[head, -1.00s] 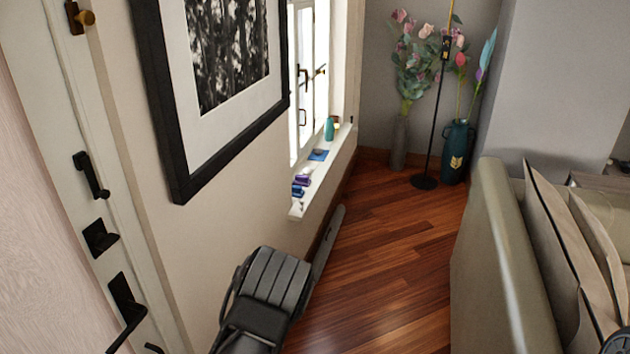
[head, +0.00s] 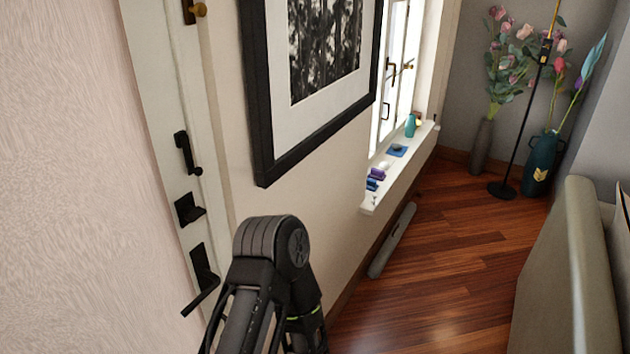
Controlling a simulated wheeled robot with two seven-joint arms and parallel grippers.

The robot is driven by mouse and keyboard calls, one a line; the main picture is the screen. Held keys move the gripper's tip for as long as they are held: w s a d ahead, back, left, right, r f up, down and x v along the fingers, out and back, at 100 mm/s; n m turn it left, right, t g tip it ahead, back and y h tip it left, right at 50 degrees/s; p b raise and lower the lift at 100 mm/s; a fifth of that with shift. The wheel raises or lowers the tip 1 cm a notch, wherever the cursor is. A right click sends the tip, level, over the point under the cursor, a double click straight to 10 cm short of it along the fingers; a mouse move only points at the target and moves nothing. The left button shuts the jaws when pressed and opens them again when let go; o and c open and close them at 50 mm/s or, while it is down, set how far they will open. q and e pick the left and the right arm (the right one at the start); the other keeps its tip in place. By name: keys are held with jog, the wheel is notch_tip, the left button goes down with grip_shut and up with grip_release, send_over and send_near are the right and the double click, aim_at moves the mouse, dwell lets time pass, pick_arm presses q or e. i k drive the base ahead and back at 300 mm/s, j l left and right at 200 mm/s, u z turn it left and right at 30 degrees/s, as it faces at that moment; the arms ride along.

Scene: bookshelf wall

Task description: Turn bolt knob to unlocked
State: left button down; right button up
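The door's white edge carries several black fittings at the left of the head view. A square plate with a small turn knob (head: 188,209) sits between a black latch (head: 188,153) above and a lever handle (head: 203,280) below. A brass-coloured knob (head: 197,9) on a dark plate is at the top edge. I cannot tell for sure which of these is the bolt knob, or its lock state. A dark arm part of mine rises at the bottom middle, right of the lever handle in the picture. No gripper fingers show.
A framed picture (head: 310,85) hangs on the wall right of the door. A window sill (head: 400,170) with small items juts out beyond it. A grey bar (head: 393,240) lies along the wall's foot. A sofa (head: 575,270) stands at right; wooden floor (head: 440,270) between is clear.

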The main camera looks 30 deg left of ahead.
aim_at(191, 215)
jog(key=u, duration=2.95)
